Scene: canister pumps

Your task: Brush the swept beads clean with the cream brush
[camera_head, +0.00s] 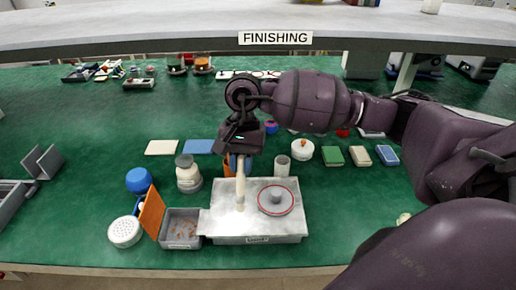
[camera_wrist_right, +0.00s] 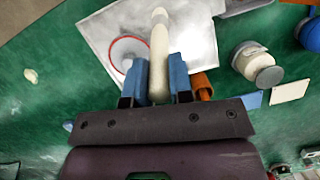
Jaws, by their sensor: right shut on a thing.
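My right gripper (camera_head: 238,164) is shut on the cream brush (camera_head: 240,188), which hangs down over the silver plate (camera_head: 290,225). In the right wrist view the brush (camera_wrist_right: 159,55) sits between the two blue fingers. I cannot tell whether its tip touches the plate. A grey disc with a knob and a red ring (camera_head: 275,200) lies on the plate, right of the brush. Small reddish beads (camera_head: 180,230) lie in the grey tray (camera_head: 168,244) at the plate's left. I see no clear beads on the plate. My left gripper is not in view.
An orange board (camera_head: 151,212) leans beside the tray, near a white perforated lid (camera_head: 124,232). A jar (camera_head: 188,174) stands behind. Several coloured blocks (camera_head: 360,156) lie at right. A shelf labelled FINISHING (camera_head: 275,38) crosses the back.

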